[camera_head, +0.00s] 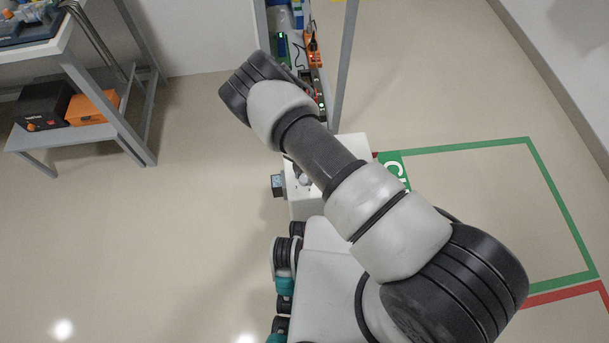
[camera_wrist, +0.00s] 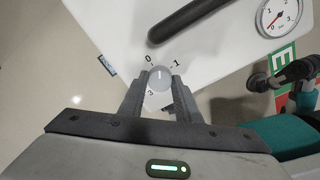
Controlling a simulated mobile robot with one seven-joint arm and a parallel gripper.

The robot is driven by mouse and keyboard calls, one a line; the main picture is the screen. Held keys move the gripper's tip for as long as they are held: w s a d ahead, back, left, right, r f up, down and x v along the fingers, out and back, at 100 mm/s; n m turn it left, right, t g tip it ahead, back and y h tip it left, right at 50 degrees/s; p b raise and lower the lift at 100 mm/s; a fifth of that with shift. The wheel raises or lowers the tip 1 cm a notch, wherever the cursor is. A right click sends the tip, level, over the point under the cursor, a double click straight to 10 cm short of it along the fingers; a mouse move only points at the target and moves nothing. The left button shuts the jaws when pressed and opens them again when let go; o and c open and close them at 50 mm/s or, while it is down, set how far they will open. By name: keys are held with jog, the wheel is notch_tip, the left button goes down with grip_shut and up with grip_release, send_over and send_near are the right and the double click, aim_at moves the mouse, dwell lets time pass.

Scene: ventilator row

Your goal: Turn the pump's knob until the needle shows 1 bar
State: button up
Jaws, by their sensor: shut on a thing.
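The pump is a white unit whose top fills much of the wrist view (camera_wrist: 225,60); part of it shows below my arm in the head view (camera_head: 352,144). Its round grey knob (camera_wrist: 159,75) has printed marks 0, 1 and 3 around it. A pale line on the knob points up, between 0 and 1. My gripper (camera_wrist: 160,82) is shut on the knob, one finger on each side. The round gauge (camera_wrist: 283,18) is cut by the top edge; its red needle points to the lower left, near the low end, exact reading too small to tell. My arm hides the gripper in the head view.
A dark bar handle (camera_wrist: 188,19) lies across the pump top beside the knob. A grey shelf unit (camera_head: 345,60) with devices stands behind the pump. A bench (camera_head: 100,135) with boxes stands at upper left. Floor at left is clear; green tape (camera_head: 560,215) marks floor at right.

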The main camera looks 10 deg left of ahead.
dwell(0.4)
jog(key=o, duration=1.1)
jog(key=shift+c, duration=0.2)
notch_tip(320, 180, up, 18)
jog(key=p, duration=0.6)
jog(key=shift+f, duration=0.25)
